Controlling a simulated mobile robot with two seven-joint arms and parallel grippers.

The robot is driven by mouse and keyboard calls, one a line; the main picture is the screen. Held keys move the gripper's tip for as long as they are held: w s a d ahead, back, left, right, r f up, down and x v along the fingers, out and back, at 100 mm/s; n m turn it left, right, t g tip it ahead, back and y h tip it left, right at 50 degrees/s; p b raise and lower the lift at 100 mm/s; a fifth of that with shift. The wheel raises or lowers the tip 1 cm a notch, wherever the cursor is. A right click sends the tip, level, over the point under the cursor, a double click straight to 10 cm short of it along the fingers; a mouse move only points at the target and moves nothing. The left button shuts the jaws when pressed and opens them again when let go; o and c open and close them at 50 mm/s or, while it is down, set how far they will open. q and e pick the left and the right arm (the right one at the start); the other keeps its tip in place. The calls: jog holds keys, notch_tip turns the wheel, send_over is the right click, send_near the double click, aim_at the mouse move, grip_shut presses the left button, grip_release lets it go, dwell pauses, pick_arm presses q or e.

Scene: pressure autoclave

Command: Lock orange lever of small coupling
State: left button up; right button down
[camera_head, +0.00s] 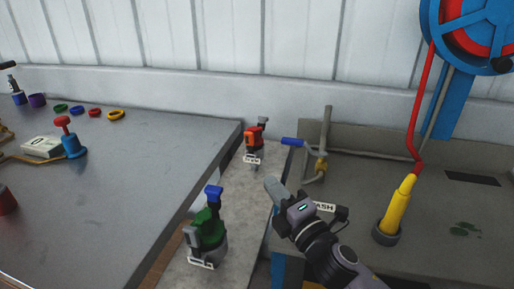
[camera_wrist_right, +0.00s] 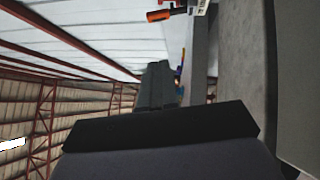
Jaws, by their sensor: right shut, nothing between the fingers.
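A small coupling with an orange-red lever (camera_head: 252,137) stands at the far end of a narrow grey ledge, with a white label at its base. An orange piece (camera_wrist_right: 160,15), apparently the lever, shows at the top edge of the right wrist view, cut off by the frame. My right gripper (camera_head: 271,184) is shut and empty, nearer than the coupling and to its right. A clear gap separates them. In the wrist view the shut fingers (camera_wrist_right: 158,85) point away from the camera. My left gripper is not in view.
A green coupling with a blue top (camera_head: 208,230) stands nearer on the grey ledge (camera_head: 238,188). A blue-handled pipe valve (camera_head: 294,142) is right of the orange lever. A yellow nozzle (camera_head: 398,210) on a red hose stands at right. The dark table (camera_head: 150,165) lies left.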

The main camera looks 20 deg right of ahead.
send_near(248, 139)
jog(key=w+a, duration=0.2)
jog(key=a, duration=0.1)
jog(key=shift+w+d+r+p, duration=0.15)
jog(key=shift+w+d, duration=0.15)
jog(key=shift+w, duration=0.3)
jog(key=shift+w+d+r+p, duration=0.15)
jog(key=shift+w+d, duration=0.2)
jog(key=shift+w, duration=0.25)
jog(key=shift+w+d+r+p, duration=0.15)
jog(key=shift+w+d, duration=0.15)
jog(key=shift+w, duration=0.3)
jog(key=shift+f, duration=0.1)
